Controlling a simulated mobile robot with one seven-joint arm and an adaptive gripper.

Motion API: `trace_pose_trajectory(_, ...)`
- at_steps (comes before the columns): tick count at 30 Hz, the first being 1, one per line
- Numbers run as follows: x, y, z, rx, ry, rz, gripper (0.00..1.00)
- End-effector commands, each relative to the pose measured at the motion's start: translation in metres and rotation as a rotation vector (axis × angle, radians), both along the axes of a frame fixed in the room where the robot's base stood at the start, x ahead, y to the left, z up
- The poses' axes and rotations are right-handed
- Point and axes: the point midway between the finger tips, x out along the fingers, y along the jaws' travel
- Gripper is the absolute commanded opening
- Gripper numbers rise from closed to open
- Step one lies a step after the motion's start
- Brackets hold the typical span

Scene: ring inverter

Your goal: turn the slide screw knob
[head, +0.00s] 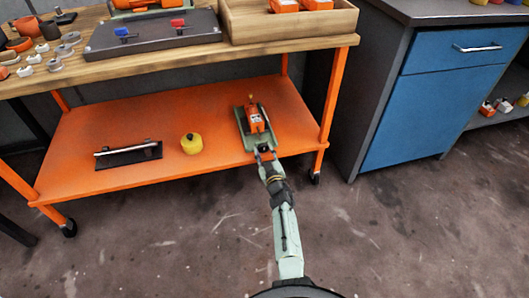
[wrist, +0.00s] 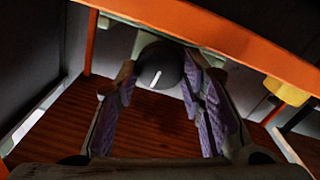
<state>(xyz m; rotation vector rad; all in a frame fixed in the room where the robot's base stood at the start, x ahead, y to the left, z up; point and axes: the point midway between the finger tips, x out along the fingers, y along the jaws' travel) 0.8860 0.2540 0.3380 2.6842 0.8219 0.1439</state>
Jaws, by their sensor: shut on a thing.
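The slide device, a pale green base (head: 241,122) with an orange and white block (head: 256,119) on it, lies on the orange lower shelf near its right end. My arm reaches up to the near end of the base, and my gripper (head: 265,152) is there at the shelf's front edge. In the wrist view a round dark knob (wrist: 158,68) with a white line on its face sits between the purple-padded fingers of my gripper (wrist: 160,85), which is shut on it. The white line is tilted slightly right of upright. In the head view the knob is too small to make out.
The orange shelf (head: 90,140) also holds a yellow round object (head: 191,144) and a black plate with a rod (head: 128,154), both to the left. A wooden tabletop (head: 60,76) overhangs the shelf. An orange post (head: 333,100) stands close on the right, before a blue cabinet (head: 425,105).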

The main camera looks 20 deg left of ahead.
Motion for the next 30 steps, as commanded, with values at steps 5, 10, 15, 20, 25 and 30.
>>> trace_pose_trajectory(5,0.000,0.000,0.000,0.000,0.001,0.000,0.41)
trace_pose_trajectory(10,0.000,0.000,0.000,0.000,0.001,0.000,0.53)
trace_pose_trajectory(15,0.000,0.000,0.000,0.001,0.001,0.000,0.56)
trace_pose_trajectory(20,0.000,0.000,0.000,0.001,0.001,0.000,0.56)
trace_pose_trajectory(25,0.001,-0.001,0.009,0.000,0.000,-0.001,0.56)
trace_pose_trajectory(30,0.001,-0.003,0.034,0.001,-0.003,-0.003,0.56)
